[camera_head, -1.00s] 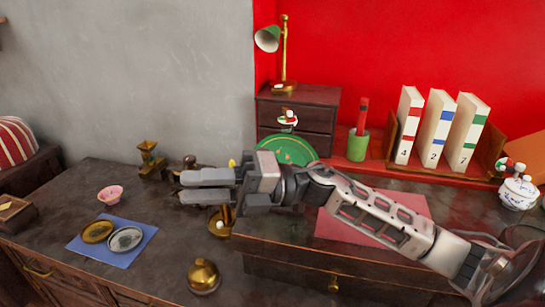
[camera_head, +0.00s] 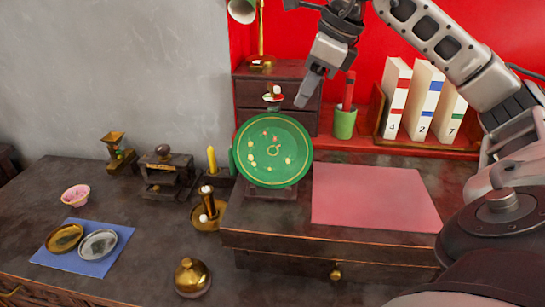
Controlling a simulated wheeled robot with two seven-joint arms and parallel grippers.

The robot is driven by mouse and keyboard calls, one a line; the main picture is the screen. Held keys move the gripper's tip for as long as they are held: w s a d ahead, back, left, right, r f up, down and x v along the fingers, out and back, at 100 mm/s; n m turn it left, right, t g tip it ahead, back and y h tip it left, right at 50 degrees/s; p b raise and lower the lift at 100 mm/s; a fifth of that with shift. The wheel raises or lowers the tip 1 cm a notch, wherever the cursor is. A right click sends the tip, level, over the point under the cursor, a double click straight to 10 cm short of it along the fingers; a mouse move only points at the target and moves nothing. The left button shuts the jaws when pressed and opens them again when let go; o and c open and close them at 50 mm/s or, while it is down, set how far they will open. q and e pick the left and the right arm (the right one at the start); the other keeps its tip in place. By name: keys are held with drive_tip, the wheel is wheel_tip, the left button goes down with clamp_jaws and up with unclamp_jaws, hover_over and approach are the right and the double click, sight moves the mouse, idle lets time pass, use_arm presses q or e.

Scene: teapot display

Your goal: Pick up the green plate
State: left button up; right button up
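The green plate (camera_head: 272,150) is round with pale and reddish patterning on its face. It stands upright, leaning slightly back, on a small dark stand (camera_head: 271,192) on top of the raised desk section. My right gripper (camera_head: 302,101) hangs above and to the right of the plate's upper edge, pointing down. It is seen edge-on, so whether its fingers are apart is hidden. It appears clear of the plate. My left gripper is out of view.
A pink mat (camera_head: 375,200) lies right of the plate. Behind stand a small drawer cabinet (camera_head: 247,95), a green cup (camera_head: 344,123) and binders (camera_head: 397,100). A candle holder (camera_head: 207,217), brass bell (camera_head: 192,278) and blue cloth (camera_head: 100,264) are at left.

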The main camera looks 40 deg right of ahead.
sight(290, 118)
drive_tip(key=b+x, duration=0.1)
drive_tip(key=x, duration=0.6)
drive_tip(key=shift+w+f, duration=0.15)
drive_tip(key=shift+f, duration=0.15)
drive_tip(key=shift+c, duration=0.3)
clamp_jaws()
